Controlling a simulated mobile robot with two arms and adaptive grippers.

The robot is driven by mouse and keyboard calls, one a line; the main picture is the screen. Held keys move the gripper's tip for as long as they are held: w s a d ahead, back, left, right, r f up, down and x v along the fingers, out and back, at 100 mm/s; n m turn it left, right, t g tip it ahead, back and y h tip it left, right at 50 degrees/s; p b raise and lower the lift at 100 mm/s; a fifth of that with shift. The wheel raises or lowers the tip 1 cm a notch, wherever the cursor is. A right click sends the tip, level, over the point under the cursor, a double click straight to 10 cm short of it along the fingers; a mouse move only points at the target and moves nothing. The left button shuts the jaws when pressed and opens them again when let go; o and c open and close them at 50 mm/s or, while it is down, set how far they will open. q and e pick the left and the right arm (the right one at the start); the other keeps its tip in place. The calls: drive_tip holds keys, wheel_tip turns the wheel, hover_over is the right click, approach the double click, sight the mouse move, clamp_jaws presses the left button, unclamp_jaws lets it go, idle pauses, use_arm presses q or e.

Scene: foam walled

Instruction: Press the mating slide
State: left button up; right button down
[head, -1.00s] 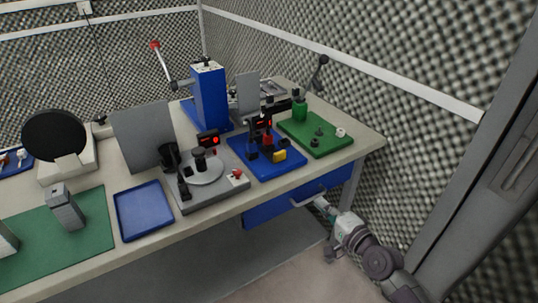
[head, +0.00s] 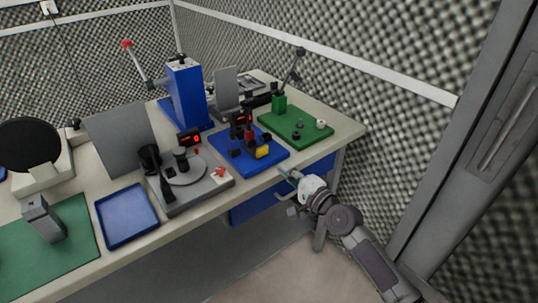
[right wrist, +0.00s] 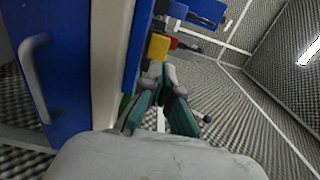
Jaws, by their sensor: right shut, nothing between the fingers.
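A blue-based fixture (head: 279,161) stands near the table's front edge with black posts, a red part (head: 250,137) and a yellow block (head: 263,152) on it. I cannot tell for sure which part is the mating slide. My right gripper (head: 287,175) is at the table's front edge, just in front of this fixture, shut and empty. In the right wrist view its fingers (right wrist: 163,80) are together, below the yellow block (right wrist: 158,47) in the picture and apart from it. My left gripper is not in view.
A green-based fixture (head: 318,133) stands right of the blue one, and a grey turntable station (head: 217,187) stands left. A blue drawer (head: 245,212) with a handle (right wrist: 35,75) is under the tabletop. A blue press (head: 187,92) stands behind. The floor in front is clear.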

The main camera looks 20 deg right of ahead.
sight(264, 150)
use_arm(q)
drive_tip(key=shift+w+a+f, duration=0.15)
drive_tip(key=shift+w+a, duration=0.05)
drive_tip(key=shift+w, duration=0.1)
use_arm(e)
drive_tip(key=x, duration=0.7)
drive_tip(key=shift+w+a+f, duration=0.1)
drive_tip(key=shift+w+a, duration=0.05)
drive_tip(key=shift+w, duration=0.15)
drive_tip(key=b+x, duration=0.2)
drive_tip(key=x, duration=0.1)
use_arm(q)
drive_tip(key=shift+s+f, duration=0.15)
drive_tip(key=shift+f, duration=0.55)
use_arm(e)
drive_tip(key=shift+r, duration=0.2)
drive_tip(key=shift+s, duration=0.1)
